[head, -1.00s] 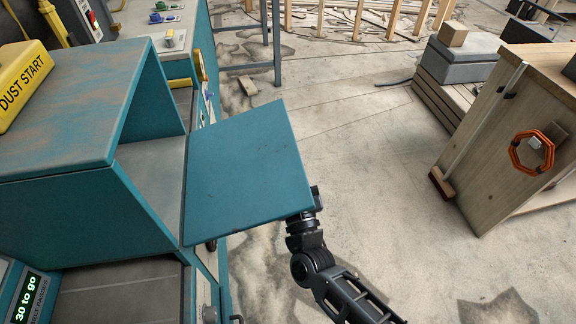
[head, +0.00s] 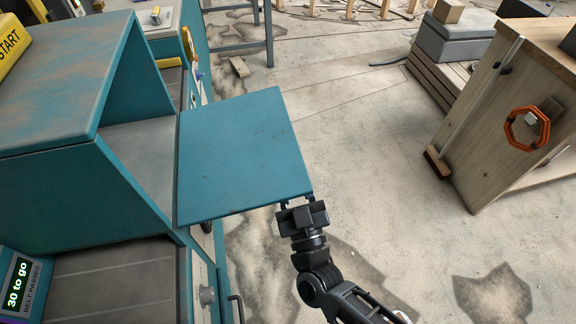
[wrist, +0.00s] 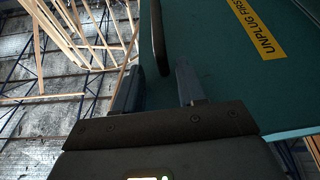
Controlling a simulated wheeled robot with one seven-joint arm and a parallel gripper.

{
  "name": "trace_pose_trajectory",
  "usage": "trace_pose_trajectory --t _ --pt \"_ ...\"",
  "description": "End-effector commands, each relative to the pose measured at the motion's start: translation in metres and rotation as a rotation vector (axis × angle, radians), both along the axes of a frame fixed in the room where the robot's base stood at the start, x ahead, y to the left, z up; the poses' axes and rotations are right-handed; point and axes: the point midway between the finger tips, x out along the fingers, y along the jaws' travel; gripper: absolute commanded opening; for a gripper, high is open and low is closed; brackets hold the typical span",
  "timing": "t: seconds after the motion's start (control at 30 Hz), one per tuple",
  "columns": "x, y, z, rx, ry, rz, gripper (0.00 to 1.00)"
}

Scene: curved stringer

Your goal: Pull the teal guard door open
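The teal guard door (head: 245,155) stands swung out from the side of the teal machine housing (head: 60,90), with the housing's inside showing. In the wrist view the door (wrist: 215,85) shows its other face, with a yellow "UNPLUG FIRST" label (wrist: 255,27) and a dark curved handle (wrist: 158,35). My gripper (head: 297,202) is at the door's near right corner in the head view. In the wrist view its fingers (wrist: 155,68) are apart, with the handle's end near the gap between them. I cannot tell whether a finger touches the door or handle.
A dark belt bed (head: 110,290) and a "30 to go" display (head: 18,283) are at the lower left.

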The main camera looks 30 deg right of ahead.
Motion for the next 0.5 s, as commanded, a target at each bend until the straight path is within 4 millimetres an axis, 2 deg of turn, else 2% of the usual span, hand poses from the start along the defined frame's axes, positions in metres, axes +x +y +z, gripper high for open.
trace_pose_trajectory --t 0.33,0.5 --pt "-0.0019 0.0008 0.0003 0.001 -0.002 0.000 0.40" --pt "-0.0096 0.0034 -0.0039 0.000 -0.001 0.000 0.40"
